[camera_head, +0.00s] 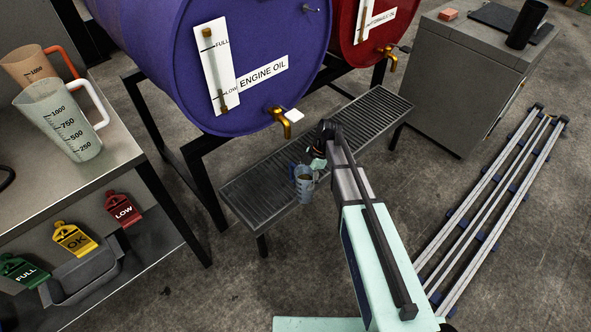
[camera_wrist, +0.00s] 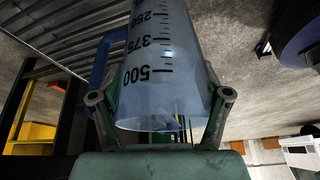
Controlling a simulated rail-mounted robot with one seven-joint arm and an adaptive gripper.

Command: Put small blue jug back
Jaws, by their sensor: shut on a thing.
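The small blue jug (camera_head: 305,188) is translucent pale blue, with black marks and a blue handle. In the wrist view the jug (camera_wrist: 165,60) fills the middle, with 250, 375 and 500 marks and its handle (camera_wrist: 103,60) at the left. My gripper (camera_wrist: 160,96) is shut on the jug, one finger on each side of its wall. In the head view my gripper (camera_head: 316,166) is partly hidden by my arm. The jug shows upright in front of the slatted grate's front edge; its height above the floor is hard to judge. Its contents are unclear.
The slatted grate (camera_head: 270,178) lies below the purple engine oil drum (camera_head: 260,50), with its gold tap (camera_head: 285,120), and the red drum (camera_head: 345,30). At left, a workbench (camera_head: 30,190) holds a large clear jug (camera_head: 65,120) and an orange-handled jug (camera_head: 30,68). Rails (camera_head: 490,210) lie at right.

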